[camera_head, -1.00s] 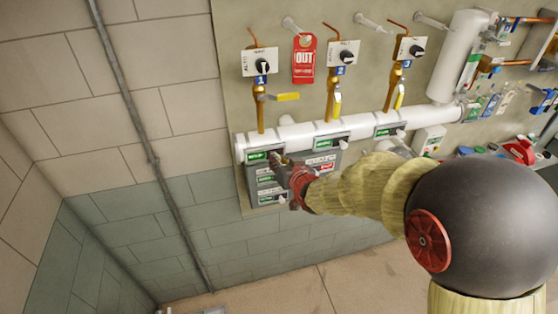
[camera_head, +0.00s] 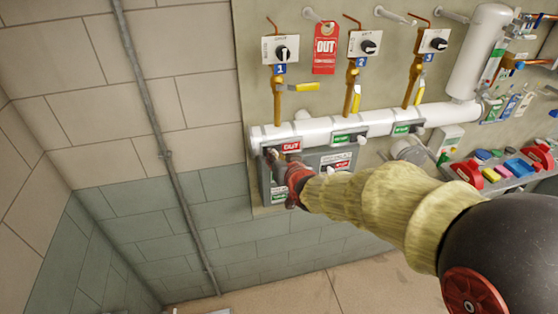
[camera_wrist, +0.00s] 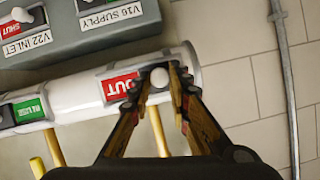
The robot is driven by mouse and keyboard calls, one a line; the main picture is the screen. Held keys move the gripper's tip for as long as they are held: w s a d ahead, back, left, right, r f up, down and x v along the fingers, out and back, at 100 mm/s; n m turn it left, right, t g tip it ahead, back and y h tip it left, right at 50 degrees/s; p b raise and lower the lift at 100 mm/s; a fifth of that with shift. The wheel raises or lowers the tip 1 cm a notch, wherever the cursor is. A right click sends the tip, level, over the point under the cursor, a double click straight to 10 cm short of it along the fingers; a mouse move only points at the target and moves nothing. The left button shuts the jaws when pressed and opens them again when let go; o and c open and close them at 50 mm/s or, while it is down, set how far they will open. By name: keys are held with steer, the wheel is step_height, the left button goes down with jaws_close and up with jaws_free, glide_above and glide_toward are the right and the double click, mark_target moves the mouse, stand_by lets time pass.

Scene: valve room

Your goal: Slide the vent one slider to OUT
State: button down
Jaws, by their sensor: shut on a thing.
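The vent one slider (camera_head: 290,147) is at the left end of the white pipe in the head view, under valve 1. Its red face reads OUT, to the right of the knob. In the wrist view the red face (camera_wrist: 118,86) is partly hidden by a finger. My gripper (camera_wrist: 162,78) has its fingers either side of the slider's pale round knob (camera_wrist: 160,77) and is shut on it. In the head view my gripper (camera_head: 271,157) reaches in from the right and partly hides the knob.
The vent two slider (camera_head: 345,138) and vent three slider (camera_head: 405,128) show green. A red OUT tag (camera_head: 325,47) hangs above the white pipe (camera_head: 380,124). A grey panel (camera_head: 338,158) with more sliders is below, close to my gripper.

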steer(key=shift+a, duration=0.1)
steer(key=c, duration=1.6)
jaws_free()
steer(key=shift+a, duration=0.15)
steer(key=shift+c, duration=0.2)
steer(key=shift+s+r, duration=0.1)
steer(key=shift+s, duration=0.05)
steer(key=v, duration=1.1)
steer(key=shift+s+d, duration=0.25)
steer(key=shift+s, duration=0.1)
